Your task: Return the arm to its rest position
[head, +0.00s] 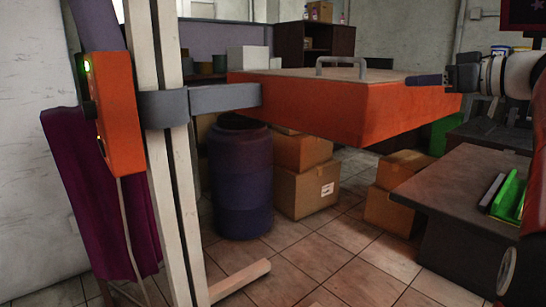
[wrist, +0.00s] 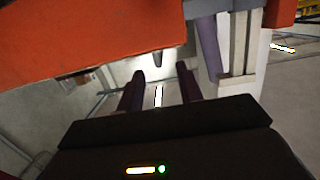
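My gripper (head: 424,81) is at the right of the head view, its dark fingers pointing left. They overlap the right end of a large orange press head (head: 390,112) with a metal handle on top; I cannot tell if they touch it. In the wrist view my gripper (wrist: 160,76) has its two dark fingers apart with nothing held between them. The orange press head (wrist: 90,40) fills the upper left there. My white and dark arm (head: 515,73) comes in from the right edge.
A white upright (head: 170,150) carries the press head through a grey bracket (head: 200,103). A blue barrel (head: 240,180) and cardboard boxes (head: 305,190) stand below. A dark table (head: 460,205) with a green item (head: 510,197) is at the right. Tiled floor in front is mostly clear.

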